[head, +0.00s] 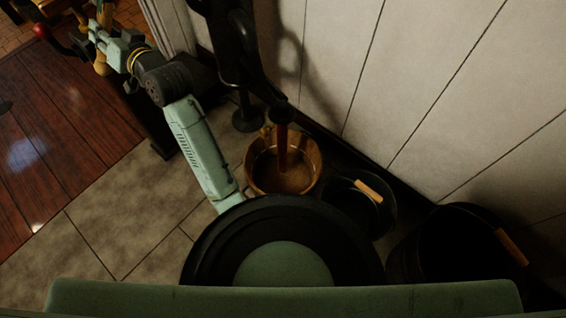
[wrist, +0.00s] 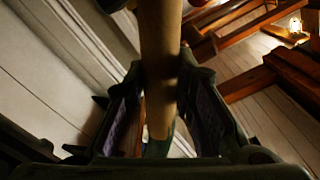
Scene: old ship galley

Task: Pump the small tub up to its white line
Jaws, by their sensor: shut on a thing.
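A small wooden tub (head: 259,178) stands on the floor beside the wall. A dark pump (head: 236,52) stands behind it, with its spout over the tub. A reddish-brown column (head: 283,150), apparently a stream, reaches from the spout into the tub. Brownish contents show inside; I cannot make out the white line. My gripper (head: 101,38) is at the upper left, shut on a tan wooden handle (head: 102,68). In the wrist view, the handle (wrist: 160,45) passes between the fingers of my gripper (wrist: 161,105). The handle's link to the pump is unclear.
A dark bucket with a wooden grip (head: 369,190) stands right of the tub. A larger dark bucket (head: 455,245) is farther right. The panelled wall (head: 430,90) closes off the right side. Stone floor (head: 110,215) is clear at the left. A red knob (head: 41,30) shows at upper left.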

